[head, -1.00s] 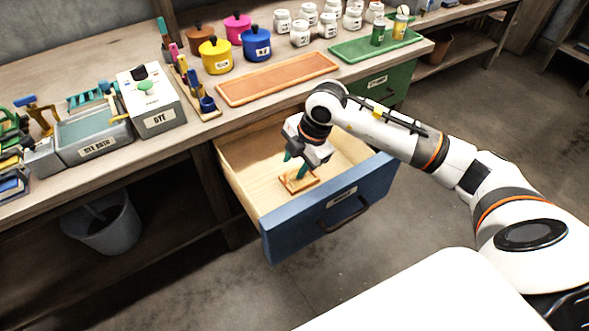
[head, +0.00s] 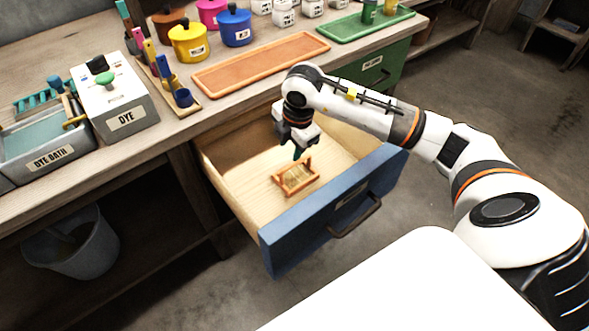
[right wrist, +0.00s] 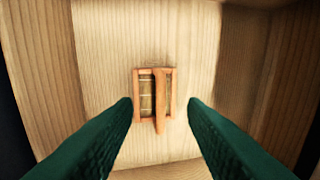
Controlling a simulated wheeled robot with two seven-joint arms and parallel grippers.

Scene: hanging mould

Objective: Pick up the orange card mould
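The orange card mould (head: 284,187) is a small orange-brown frame with a slatted or mesh middle. It lies on the pale wooden floor of the open blue-fronted drawer (head: 335,205). In the right wrist view the mould (right wrist: 147,95) shows a bar along it that sticks out toward the bottom of the picture. My right gripper (head: 299,152) is inside the drawer space, above and just behind the mould. Its two green fingers (right wrist: 160,103) are apart, one on each side of the mould in the picture, with nothing between them. My left gripper is not in view.
On the bench above are an orange tray (head: 262,67), a green tray (head: 368,27), dye pots, a DYE box (head: 120,110) and a dye bath (head: 45,150). A grey bucket (head: 85,245) stands below.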

